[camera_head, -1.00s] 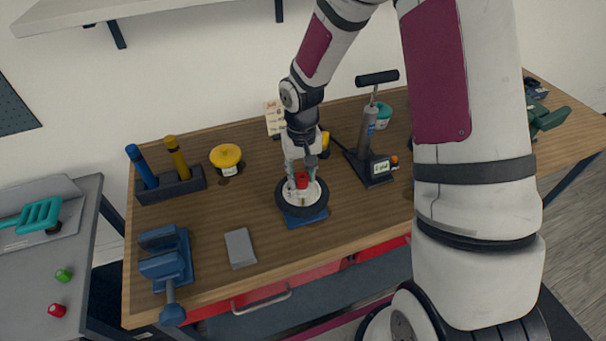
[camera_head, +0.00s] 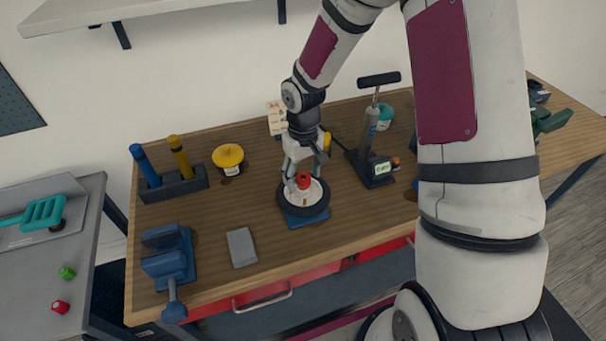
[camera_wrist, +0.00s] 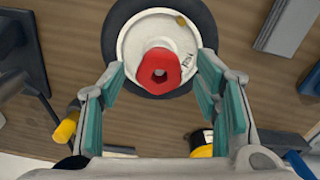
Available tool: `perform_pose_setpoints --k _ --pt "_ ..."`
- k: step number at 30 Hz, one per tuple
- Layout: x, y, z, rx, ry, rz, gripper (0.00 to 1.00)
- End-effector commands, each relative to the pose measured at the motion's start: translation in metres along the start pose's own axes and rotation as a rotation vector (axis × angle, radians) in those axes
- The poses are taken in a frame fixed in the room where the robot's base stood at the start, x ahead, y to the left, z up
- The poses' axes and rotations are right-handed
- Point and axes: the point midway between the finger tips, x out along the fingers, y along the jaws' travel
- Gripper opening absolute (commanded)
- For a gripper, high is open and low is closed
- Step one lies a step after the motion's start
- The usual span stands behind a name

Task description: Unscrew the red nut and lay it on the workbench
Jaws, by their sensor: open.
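The red nut (camera_head: 303,179) sits at the centre of a white wheel hub with a black tyre (camera_head: 318,206), which lies flat on a blue base (camera_head: 307,220) on the workbench (camera_head: 350,216).
A blue vise (camera_head: 168,262), grey block (camera_head: 241,247), yellow-lidded jar (camera_head: 228,158), screwdriver rack (camera_head: 172,186) and floor pump (camera_head: 371,145) stand around the wheel. Bare wood lies left of the wheel. A side table holds a red nut (camera_head: 60,307) and green nut (camera_head: 67,272).

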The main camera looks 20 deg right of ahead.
Motion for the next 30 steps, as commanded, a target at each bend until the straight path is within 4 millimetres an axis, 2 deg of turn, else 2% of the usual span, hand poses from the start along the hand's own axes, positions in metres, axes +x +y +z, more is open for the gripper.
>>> perform_pose_setpoints --k 5,12,18,23,30 --pt "-0.023 0.001 -0.001 0.001 0.005 0.002 0.57" --pt "-0.072 0.0 -0.001 0.001 0.006 0.002 0.57" --pt "-0.104 0.001 -0.001 0.0 0.004 0.002 0.57" --pt "-0.116 0.0 0.0 -0.001 0.001 0.0 0.57" --pt "-0.118 0.0 0.0 -0.001 0.0 0.0 0.57"
